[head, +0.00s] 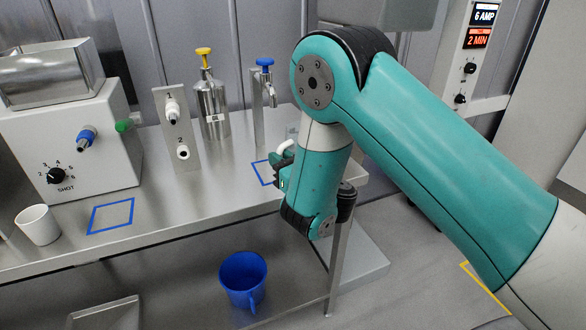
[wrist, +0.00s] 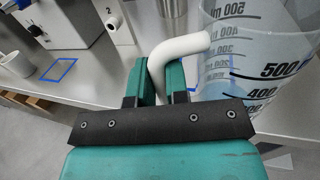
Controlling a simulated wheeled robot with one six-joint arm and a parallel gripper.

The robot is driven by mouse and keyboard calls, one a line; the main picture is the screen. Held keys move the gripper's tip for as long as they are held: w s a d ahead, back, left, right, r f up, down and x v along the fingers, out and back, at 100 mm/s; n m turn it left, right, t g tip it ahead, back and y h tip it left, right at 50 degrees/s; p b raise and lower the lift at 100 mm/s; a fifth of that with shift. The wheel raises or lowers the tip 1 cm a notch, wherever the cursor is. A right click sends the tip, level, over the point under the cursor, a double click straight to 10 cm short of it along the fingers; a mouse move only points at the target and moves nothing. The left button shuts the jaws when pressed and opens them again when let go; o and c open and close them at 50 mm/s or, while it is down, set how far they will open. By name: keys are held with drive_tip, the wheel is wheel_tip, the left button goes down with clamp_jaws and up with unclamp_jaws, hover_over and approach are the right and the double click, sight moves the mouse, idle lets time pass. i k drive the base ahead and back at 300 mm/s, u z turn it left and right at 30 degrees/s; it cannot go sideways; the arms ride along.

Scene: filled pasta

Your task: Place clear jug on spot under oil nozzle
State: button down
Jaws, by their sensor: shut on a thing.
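The clear jug (wrist: 272,35) has dark 500 ml markings and a white handle (wrist: 178,46). My gripper (wrist: 160,78) is shut on this handle, and the jug body is to the right of the jaws in the wrist view. In the head view my arm hides most of the jug; a white curved piece (head: 284,147) shows beside the wrist. A blue-knobbed tap (head: 267,85) stands on a post at the back of the steel table. A blue outlined spot (head: 262,172) lies in front of it, partly hidden by my gripper. I cannot tell whether the jug touches the table.
The steel table (head: 150,232) also carries a shot machine (head: 100,150), a two-nozzle panel (head: 176,125) and a yellow-topped dispenser (head: 211,100). A white cup (head: 38,226) stands near another blue outline (head: 110,216). A blue mug (head: 243,280) sits below the table.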

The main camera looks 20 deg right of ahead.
sight(227, 156)
drive_tip(key=z, duration=0.05)
drive_tip(key=k, duration=0.1)
drive_tip(key=z, duration=2.55)
drive_tip(key=i, duration=1.55)
drive_tip(key=u, duration=3.5)
drive_tip(key=i, duration=1)
drive_tip(key=u, duration=0.05)
